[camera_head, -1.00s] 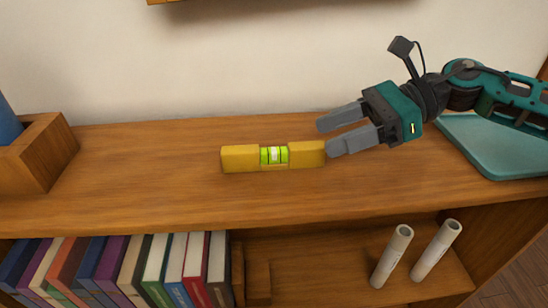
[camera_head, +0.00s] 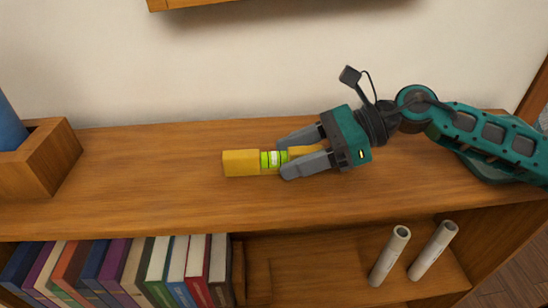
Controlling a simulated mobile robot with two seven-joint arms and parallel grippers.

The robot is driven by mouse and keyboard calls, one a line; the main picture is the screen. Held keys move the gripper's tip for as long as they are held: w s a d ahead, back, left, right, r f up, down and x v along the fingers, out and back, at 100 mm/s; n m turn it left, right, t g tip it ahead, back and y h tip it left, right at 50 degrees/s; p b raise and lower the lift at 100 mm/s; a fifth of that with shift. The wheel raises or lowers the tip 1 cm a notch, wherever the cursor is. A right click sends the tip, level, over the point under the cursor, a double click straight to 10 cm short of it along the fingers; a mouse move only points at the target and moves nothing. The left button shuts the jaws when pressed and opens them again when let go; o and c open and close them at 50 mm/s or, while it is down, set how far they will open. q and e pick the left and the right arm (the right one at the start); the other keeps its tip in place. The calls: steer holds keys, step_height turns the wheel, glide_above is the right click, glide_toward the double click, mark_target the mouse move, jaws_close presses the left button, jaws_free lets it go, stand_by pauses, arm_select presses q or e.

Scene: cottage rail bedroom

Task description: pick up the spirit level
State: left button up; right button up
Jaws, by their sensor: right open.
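The spirit level (camera_head: 241,163) is a yellow bar with a bright green vial in its middle. It lies flat on the wooden shelf top, near the centre of the head view. My right gripper (camera_head: 281,157) comes in from the right and is open. Its two grey fingers lie on either side of the level's right half, one on the far side and one on the near side. The near finger hides part of that right half. I cannot tell whether the fingers touch the level. My left gripper is not in view.
A wooden box (camera_head: 55,152) with a blue item stands at the far left of the shelf top (camera_head: 150,190). Below are several books (camera_head: 125,268) and two white tubes (camera_head: 390,255). The wall rises behind.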

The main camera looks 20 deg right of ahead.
steer(key=shift+c, duration=0.2)
jaws_close()
stand_by(0.3)
